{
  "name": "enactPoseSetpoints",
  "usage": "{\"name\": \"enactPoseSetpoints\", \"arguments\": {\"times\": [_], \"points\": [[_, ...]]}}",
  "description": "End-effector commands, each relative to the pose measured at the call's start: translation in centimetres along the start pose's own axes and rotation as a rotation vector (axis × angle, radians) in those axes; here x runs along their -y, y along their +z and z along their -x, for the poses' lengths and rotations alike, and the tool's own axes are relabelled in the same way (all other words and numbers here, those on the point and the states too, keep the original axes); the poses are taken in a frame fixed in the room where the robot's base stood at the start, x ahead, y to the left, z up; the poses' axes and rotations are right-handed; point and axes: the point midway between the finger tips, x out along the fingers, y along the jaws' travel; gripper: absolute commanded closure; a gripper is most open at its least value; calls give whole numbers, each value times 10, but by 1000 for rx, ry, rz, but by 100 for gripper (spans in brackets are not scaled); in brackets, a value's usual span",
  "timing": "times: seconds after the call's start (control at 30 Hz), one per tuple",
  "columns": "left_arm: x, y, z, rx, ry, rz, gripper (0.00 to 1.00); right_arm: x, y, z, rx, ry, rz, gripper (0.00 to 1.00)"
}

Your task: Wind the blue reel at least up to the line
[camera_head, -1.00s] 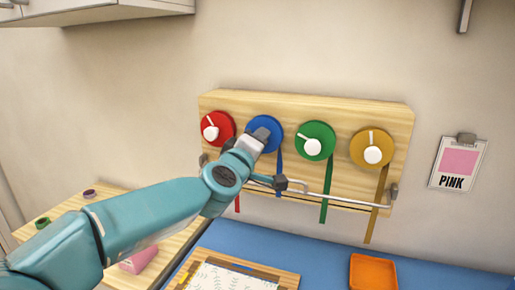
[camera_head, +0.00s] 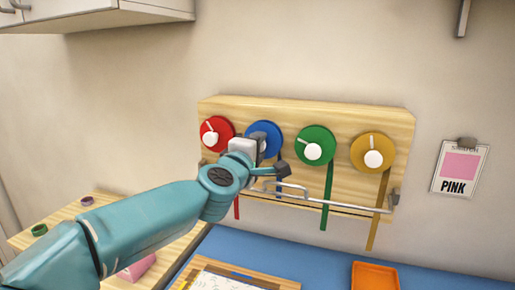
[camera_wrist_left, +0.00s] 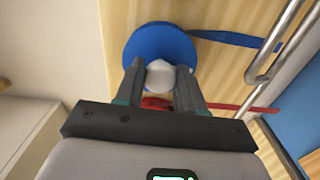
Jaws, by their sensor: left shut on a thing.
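The blue reel (camera_head: 264,131) is on the wooden board, second from the left, partly covered by my left gripper (camera_head: 262,149). In the left wrist view the blue reel (camera_wrist_left: 158,44) shows as a disc with its white knob (camera_wrist_left: 160,74) between my fingers. My left gripper (camera_wrist_left: 160,88) is shut on that knob. The blue ribbon (camera_wrist_left: 228,39) runs from the reel toward the metal rail. My right gripper is not in view.
Red (camera_head: 216,132), green (camera_head: 315,144) and yellow (camera_head: 373,151) reels with hanging ribbons share the board (camera_head: 345,112). A metal rail (camera_head: 345,205) crosses below them. An orange tray (camera_head: 375,277) is on the blue surface. A PINK card (camera_head: 460,170) hangs at right.

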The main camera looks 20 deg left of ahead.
Motion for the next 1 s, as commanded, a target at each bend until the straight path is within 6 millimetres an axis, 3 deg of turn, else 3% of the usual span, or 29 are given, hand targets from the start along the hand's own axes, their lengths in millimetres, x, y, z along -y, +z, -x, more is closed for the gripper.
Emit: {"name": "enactPoseSetpoints", "arguments": {"times": [0.2, 0.23, 0.3, 0.67, 0.77, 1.0], "points": [[-1, -2, 0, -4, 3, -1, 92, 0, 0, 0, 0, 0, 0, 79], [-1, -2, 0, -4, 3, -1, 59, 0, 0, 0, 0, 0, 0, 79], [-1, -2, 0, -4, 3, -1, 37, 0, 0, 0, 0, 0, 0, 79], [-1, -1, 4, -1, 2, -2, 37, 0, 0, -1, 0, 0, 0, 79], [0, 0, 18, -1, 3, -1, 37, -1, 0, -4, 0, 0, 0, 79], [-2, -1, 80, 0, 4, -1, 37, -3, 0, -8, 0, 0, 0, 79]]}}
